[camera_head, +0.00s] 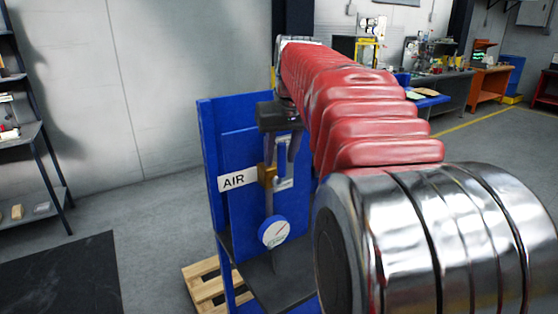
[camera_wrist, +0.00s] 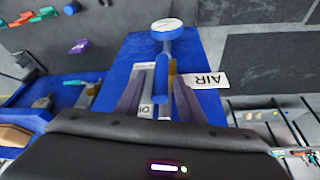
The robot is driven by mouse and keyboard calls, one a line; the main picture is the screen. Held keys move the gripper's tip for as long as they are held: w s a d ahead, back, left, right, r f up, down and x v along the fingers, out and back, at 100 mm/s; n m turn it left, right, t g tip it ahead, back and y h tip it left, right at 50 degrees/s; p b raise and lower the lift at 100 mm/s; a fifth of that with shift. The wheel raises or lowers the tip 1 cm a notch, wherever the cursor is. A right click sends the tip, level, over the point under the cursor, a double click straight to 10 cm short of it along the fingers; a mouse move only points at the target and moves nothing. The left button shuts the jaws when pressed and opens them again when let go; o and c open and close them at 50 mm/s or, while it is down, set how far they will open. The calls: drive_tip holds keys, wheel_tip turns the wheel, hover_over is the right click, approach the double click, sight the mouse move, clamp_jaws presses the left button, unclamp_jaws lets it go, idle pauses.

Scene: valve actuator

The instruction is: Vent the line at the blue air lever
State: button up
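The blue air lever (camera_wrist: 162,82) stands in the middle of the wrist view, below the round gauge (camera_wrist: 166,25) and beside the white AIR label (camera_wrist: 203,80), which appears upside down. My gripper (camera_wrist: 158,92) is open, with one grey finger on each side of the lever and visible gaps between. In the head view my gripper (camera_head: 284,158) points down in front of the blue panel (camera_head: 232,150), by the brass valve body (camera_head: 266,174). There the lever is largely hidden by the fingers. Contact with the lever cannot be told.
In the head view the gauge (camera_head: 274,231) hangs on the pipe below the valve. A wooden pallet (camera_head: 207,284) lies under the panel stand. Shelving (camera_head: 30,135) stands at the left, and workbenches (camera_head: 490,85) stand at the back right. Open floor lies left of the stand.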

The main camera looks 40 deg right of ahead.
drive_tip(key=shift+x, duration=1.15)
drive_tip(key=shift+c, duration=0.4)
clamp_jaws()
drive_tip(key=shift+a, duration=0.15)
